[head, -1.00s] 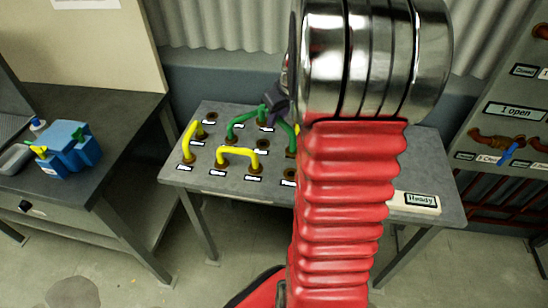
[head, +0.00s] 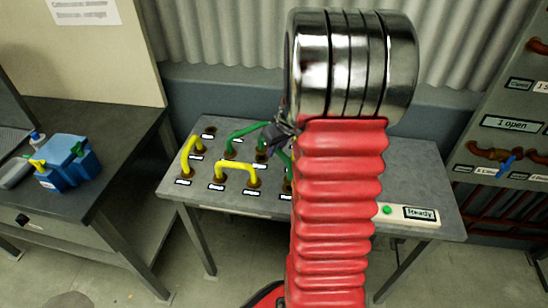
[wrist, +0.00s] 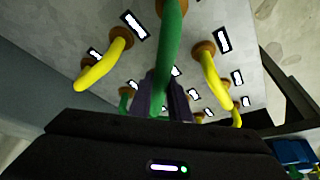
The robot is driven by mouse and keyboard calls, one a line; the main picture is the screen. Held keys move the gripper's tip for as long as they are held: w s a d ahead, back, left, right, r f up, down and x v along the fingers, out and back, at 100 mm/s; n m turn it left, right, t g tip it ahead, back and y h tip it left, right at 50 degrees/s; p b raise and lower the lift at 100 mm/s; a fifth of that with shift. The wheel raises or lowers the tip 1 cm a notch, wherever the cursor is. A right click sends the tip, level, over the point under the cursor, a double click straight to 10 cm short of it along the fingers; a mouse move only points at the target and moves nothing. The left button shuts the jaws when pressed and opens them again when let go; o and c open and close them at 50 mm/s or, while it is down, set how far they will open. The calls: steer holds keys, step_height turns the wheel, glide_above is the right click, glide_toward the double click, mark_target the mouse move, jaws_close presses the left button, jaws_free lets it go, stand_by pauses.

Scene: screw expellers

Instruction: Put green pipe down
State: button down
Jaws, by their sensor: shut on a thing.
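My gripper (head: 279,138) is over the table at the green pipes, and in the wrist view its fingers (wrist: 164,98) are shut on a green pipe (wrist: 169,45). In the head view this pipe (head: 286,160) is partly hidden by my arm. Its upper end in the wrist view overlaps a brown socket; I cannot tell whether it is seated. Another green pipe (head: 244,134) arches just left of my gripper. Two yellow pipes stand in sockets, one at the left (head: 189,157) and one in front (head: 236,167).
The grey table (head: 400,180) carries labelled sockets and a Ready panel (head: 420,214) with a green light (head: 387,210). A blue box (head: 68,165) sits on the dark bench (head: 110,140) at left. A valve panel (head: 510,125) stands at right. The table's right part looks clear.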

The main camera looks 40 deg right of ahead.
steer(key=shift+f, duration=1.75)
steer(key=shift+f, duration=0.1)
steer(key=c, duration=1.6)
jaws_free()
steer(key=shift+c, duration=0.2)
steer(key=v, duration=1.2)
